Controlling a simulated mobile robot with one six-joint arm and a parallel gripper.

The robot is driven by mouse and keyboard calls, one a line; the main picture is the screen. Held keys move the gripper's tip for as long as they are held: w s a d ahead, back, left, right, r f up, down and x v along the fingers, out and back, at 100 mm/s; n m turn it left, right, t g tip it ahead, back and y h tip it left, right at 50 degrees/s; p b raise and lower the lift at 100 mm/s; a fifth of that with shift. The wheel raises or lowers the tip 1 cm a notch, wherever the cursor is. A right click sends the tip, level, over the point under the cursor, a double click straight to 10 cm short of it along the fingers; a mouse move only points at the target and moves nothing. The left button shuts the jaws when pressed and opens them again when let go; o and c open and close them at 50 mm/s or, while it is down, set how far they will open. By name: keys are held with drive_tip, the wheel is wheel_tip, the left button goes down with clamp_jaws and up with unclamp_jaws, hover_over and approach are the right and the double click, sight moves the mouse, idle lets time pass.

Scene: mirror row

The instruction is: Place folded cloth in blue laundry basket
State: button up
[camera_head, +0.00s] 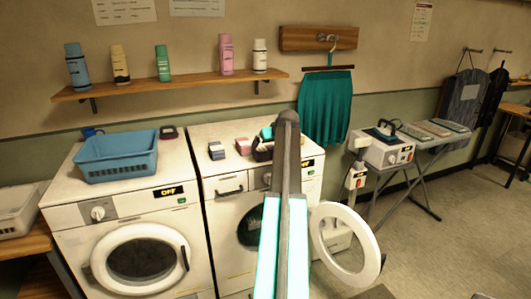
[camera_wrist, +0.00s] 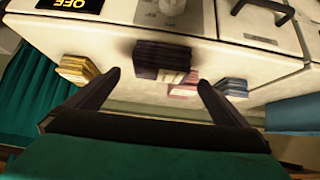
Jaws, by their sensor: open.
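The blue laundry basket (camera_head: 116,155) stands upright on the left washer; no cloth shows inside. Small folded cloths lie on the middle washer: a grey one (camera_head: 217,151) and a pink one (camera_head: 243,146) show in the head view. In the wrist view a dark purple-brown folded stack (camera_wrist: 162,52) lies ahead of the gap between my fingertips. The pink cloth (camera_wrist: 183,88) is behind it, a yellow one (camera_wrist: 77,69) is left and the grey one (camera_wrist: 232,87) right. My gripper (camera_wrist: 158,77) is open and empty above the washer. My arm hides part of the washer top in the head view.
A wall shelf (camera_head: 180,84) with several bottles hangs above the washers. A teal garment (camera_head: 325,108) hangs at the back right. The round door (camera_head: 345,244) of the middle washer stands open. An ironing board (camera_head: 430,142) is farther right.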

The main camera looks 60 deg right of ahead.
sight(266, 148)
drive_tip(key=shift+x, duration=0.9)
drive_tip(key=shift+d, duration=0.1)
drive_tip(key=shift+p+x, duration=1.65)
drive_tip(key=shift+x, duration=0.95)
drive_tip(key=shift+f, duration=0.1)
drive_tip(key=shift+s, duration=0.1)
drive_tip(key=shift+c, duration=0.4)
drive_tip(key=c, duration=1)
drive_tip(key=shift+r, duration=0.25)
